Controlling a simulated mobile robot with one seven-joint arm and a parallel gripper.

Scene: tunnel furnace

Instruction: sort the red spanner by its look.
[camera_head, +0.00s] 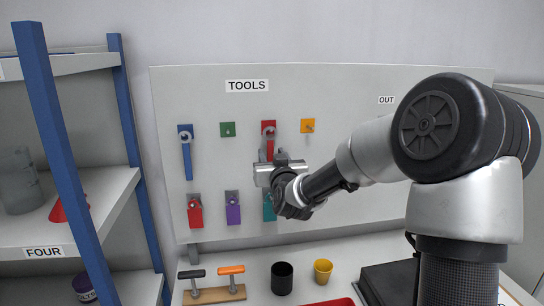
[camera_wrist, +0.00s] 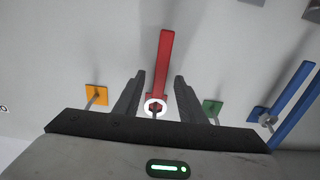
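The red spanner (camera_head: 270,143) hangs from a peg on a red square of the tools board, its lower part hidden by my gripper in the head view. In the wrist view the red spanner (camera_wrist: 163,65) shows its long shaft and a pale ring around the peg. My gripper (camera_head: 281,165) is in front of the board. In the wrist view my gripper (camera_wrist: 160,76) has its two fingers apart, one on each side of the spanner. I cannot tell whether they touch it.
A blue spanner (camera_head: 187,160) hangs to the left. Green (camera_head: 227,129) and orange (camera_head: 309,126) squares with pegs hold nothing. Red (camera_head: 195,213) and purple (camera_head: 233,210) items hang below. Black (camera_head: 282,278) and yellow (camera_head: 323,271) cups stand on the bench. A blue-posted shelf (camera_head: 60,130) stands left.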

